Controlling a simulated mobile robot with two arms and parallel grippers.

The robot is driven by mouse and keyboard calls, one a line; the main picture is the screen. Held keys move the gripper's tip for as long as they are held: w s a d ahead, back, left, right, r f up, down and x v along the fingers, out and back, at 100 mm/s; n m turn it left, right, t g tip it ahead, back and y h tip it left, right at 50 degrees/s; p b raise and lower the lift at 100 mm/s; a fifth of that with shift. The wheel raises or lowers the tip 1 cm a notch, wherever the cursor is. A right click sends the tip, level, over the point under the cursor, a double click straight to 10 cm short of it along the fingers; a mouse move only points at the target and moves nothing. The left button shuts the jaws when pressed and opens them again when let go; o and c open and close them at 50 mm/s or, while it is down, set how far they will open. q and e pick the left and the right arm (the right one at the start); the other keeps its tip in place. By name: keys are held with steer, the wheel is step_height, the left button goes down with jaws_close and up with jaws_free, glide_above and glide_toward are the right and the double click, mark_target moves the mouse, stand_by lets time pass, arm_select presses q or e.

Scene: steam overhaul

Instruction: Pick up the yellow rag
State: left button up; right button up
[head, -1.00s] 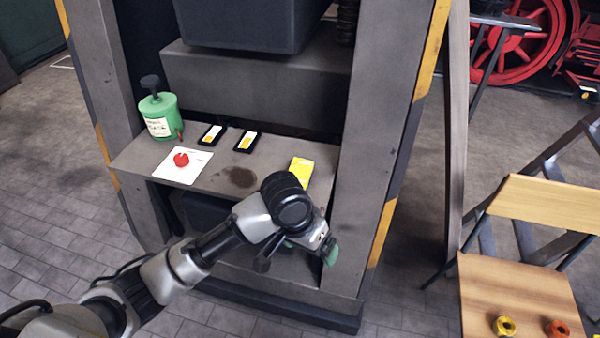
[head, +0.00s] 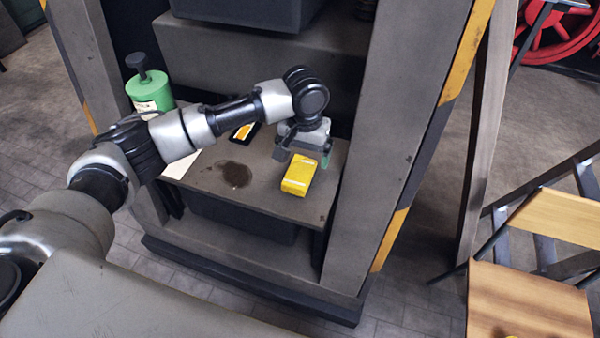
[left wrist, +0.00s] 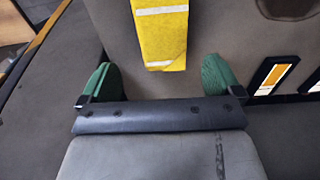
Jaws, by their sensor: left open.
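The yellow rag (head: 298,175) is a folded yellow block with pale stripes. It lies on the grey shelf (head: 262,204) near its right end, and it also shows at the top of the left wrist view (left wrist: 161,30). My left gripper (head: 307,158) is just behind and above the rag in the head view. In the left wrist view its green fingertips (left wrist: 158,78) are spread apart, with the near end of the rag between them in the picture. Nothing is held. Whether the fingers touch the rag or shelf cannot be told. My right gripper is not in view.
A green canister (head: 149,92) with a black knob stands at the shelf's left. A dark stain (head: 233,174) marks the shelf left of the rag. Black-framed cards (left wrist: 271,74) lie behind it. A grey post (head: 392,135) bounds the shelf on the right.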

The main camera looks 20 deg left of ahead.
mark_target(301, 168)
arm_select(q)
steer(key=shift+w+f, duration=0.1)
steer(key=shift+f, duration=0.25)
steer(key=f, duration=0.4)
steer(key=shift+s+a+f, duration=0.15)
steer(key=shift+s+a, duration=0.15)
steer(key=shift+s, duration=0.05)
steer(key=shift+f, duration=0.3)
steer(key=shift+c, duration=0.2)
steer(key=c, duration=1)
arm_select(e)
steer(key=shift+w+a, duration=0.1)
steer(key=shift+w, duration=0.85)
